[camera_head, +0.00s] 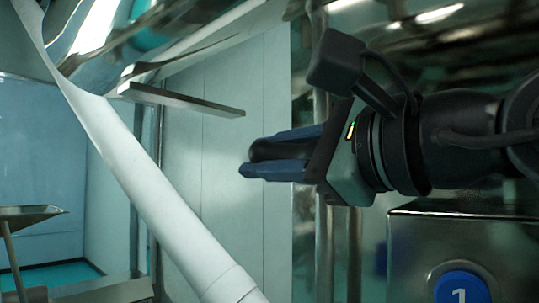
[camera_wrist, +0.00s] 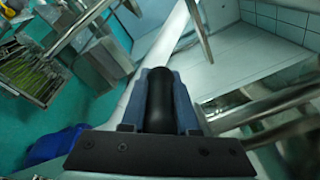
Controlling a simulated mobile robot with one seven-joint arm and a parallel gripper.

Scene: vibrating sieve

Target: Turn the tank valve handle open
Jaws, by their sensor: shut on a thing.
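My gripper (camera_head: 262,160) reaches in from the right with two blue fingers shut on a black rounded piece (camera_head: 278,149). In the wrist view the black piece (camera_wrist: 160,100) lies between both fingers, its rounded end near their tips. I cannot tell whether it joins anything. A flat metal bar (camera_head: 185,99), which looks like the valve handle, juts out below shiny metal tank-like surfaces (camera_head: 100,40) at the upper left. It also shows in the wrist view (camera_wrist: 199,30), beyond the fingertips. The gripper is apart from this bar, to its lower right.
A thick white pipe (camera_head: 150,190) runs diagonally left of the gripper. A metal box with a blue round button marked 1 (camera_head: 461,288) stands below my arm. Metal bars (camera_wrist: 265,108) lie right of the fingers in the wrist view. A pale panel (camera_head: 225,130) stands behind.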

